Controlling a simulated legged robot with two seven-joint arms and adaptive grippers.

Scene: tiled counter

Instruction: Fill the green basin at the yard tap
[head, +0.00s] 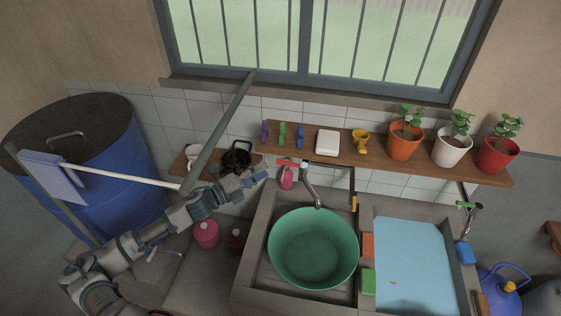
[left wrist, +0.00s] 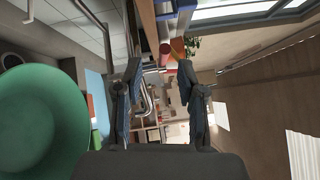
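The green basin (head: 313,248) stands upright in the left sink compartment, beneath the left tap (head: 311,188). It also shows at the left of the left wrist view (left wrist: 40,125). I see no water stream from the spout, and I cannot tell if water lies in the basin. My left gripper (head: 258,176) is just left of the tap, above the sink's back left corner. In the left wrist view its fingers (left wrist: 160,85) are apart with nothing held between them. My right gripper is not in view.
A shelf (head: 385,158) with potted plants runs behind.

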